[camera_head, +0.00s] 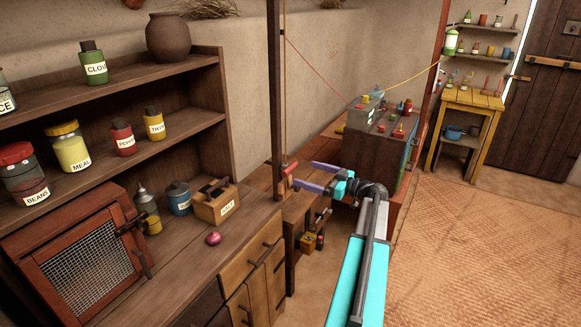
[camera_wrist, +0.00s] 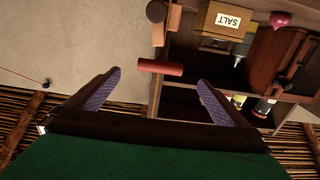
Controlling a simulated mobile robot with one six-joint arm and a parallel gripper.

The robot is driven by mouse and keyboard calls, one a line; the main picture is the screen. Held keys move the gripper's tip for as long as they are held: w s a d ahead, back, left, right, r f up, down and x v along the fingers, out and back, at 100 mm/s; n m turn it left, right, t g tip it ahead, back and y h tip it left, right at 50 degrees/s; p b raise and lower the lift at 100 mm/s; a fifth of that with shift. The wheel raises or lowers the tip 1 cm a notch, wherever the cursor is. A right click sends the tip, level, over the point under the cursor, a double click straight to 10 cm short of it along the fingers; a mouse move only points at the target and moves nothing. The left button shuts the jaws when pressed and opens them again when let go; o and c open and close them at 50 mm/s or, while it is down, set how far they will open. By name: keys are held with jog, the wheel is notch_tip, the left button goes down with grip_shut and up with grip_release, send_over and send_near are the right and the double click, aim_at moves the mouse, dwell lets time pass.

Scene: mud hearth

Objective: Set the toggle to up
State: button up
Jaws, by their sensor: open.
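A red cylindrical handle (camera_head: 284,186), which looks like the toggle, is at the dark wooden post left of my gripper. In the wrist view the red handle (camera_wrist: 160,67) lies crosswise just beyond the fingertips, between them in the picture, with a short wooden piece (camera_wrist: 158,30) behind it. Whether it is set up or down I cannot tell. My gripper (camera_head: 308,175) has its purple fingers spread and pointing at the handle. In the wrist view my gripper (camera_wrist: 159,78) is open, with nothing between the fingers.
The post (camera_head: 276,90) rises beside the shelf unit. A wooden SALT box (camera_head: 216,203) and a pink onion-like item (camera_head: 213,239) stand on the counter at left. A dark chest (camera_head: 378,150) with small items stands behind my arm. The woven floor at right is clear.

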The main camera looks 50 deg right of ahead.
aim_at(293, 168)
jog(key=shift+p+x, duration=1.55)
jog(key=shift+x, duration=2.85)
jog(key=c, duration=1.3)
jog(key=shift+s+d+r, duration=0.1)
